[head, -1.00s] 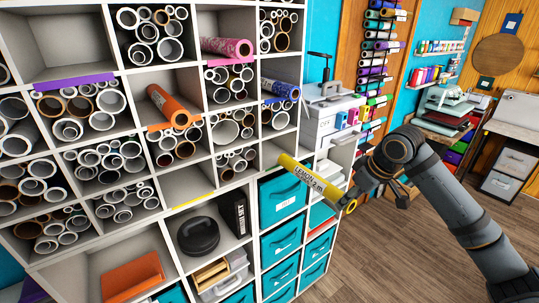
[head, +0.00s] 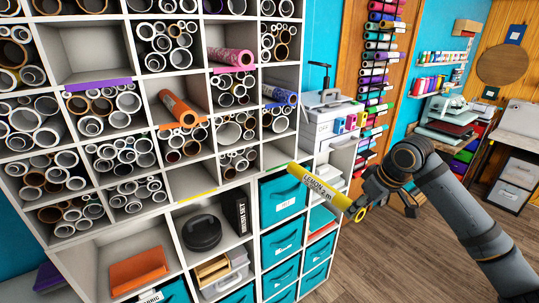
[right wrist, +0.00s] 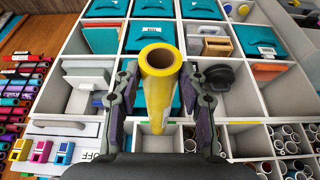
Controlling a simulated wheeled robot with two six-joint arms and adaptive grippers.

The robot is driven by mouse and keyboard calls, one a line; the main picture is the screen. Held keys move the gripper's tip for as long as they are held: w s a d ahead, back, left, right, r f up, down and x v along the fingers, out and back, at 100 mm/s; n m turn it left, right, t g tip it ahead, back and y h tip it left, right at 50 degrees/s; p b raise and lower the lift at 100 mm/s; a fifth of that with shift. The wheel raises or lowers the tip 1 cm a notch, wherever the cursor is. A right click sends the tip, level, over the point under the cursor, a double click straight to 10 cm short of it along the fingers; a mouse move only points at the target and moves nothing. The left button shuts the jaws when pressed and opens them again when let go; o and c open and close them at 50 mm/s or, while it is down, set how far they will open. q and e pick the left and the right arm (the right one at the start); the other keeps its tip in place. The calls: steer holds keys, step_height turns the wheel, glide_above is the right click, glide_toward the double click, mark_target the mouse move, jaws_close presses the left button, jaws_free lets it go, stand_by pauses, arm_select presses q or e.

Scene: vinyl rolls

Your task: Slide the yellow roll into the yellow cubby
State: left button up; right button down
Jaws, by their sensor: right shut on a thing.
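The yellow roll (head: 322,188), with a lemon label, is held in the air by my right gripper (head: 356,203), which is shut around it near its near end. In the right wrist view the roll (right wrist: 158,95) sits between the two fingers (right wrist: 160,88), its open brown core showing. The roll points up and left toward the shelf, apart from it. The yellow cubby (head: 196,195), marked by a yellow strip on its front edge, looks empty; it is to the left of the roll. My left gripper is not in view.
Neighbouring cubbies hold several white tubes, an orange roll (head: 182,110), a pink roll (head: 232,58) and a blue roll (head: 279,94). Teal drawers (head: 282,201) stand below the roll's tip. A black round case (head: 201,233) sits beneath the yellow cubby. The floor at right is open.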

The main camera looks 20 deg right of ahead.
steer(key=shift+w, duration=0.2)
steer(key=shift+r, duration=0.3)
steer(key=shift+w+v, duration=0.2)
steer(key=shift+v, duration=0.95)
steer(key=shift+w+a+r, duration=0.15)
steer(key=shift+a+r, duration=0.05)
